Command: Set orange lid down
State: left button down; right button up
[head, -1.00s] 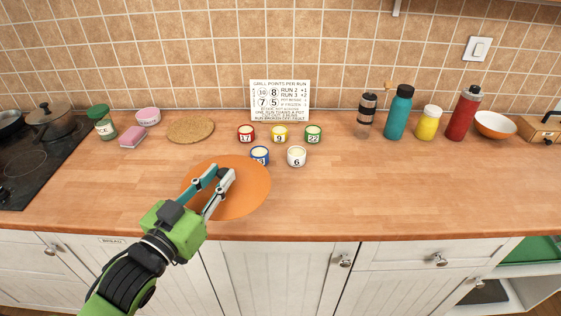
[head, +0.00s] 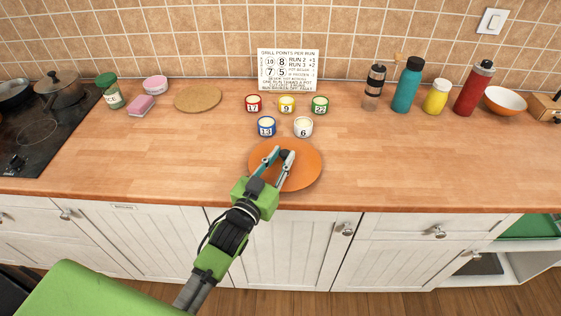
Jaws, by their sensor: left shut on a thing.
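The orange lid (head: 307,174) is a flat round disc at the front middle of the wooden counter, near its front edge. My right gripper is not in the head view.
Behind the lid stand small numbered pots, the blue one (head: 266,127) and the white one (head: 303,127) closest. A cork mat (head: 198,97) lies left. Bottles, including a teal one (head: 407,85), stand right. The counter (head: 420,160) right of the lid is clear.

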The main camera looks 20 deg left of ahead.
pick_arm(q)
jog(key=shift+f, duration=0.8)
jog(key=shift+f, duration=0.2)
jog(key=c, duration=1.8)
grip_release()
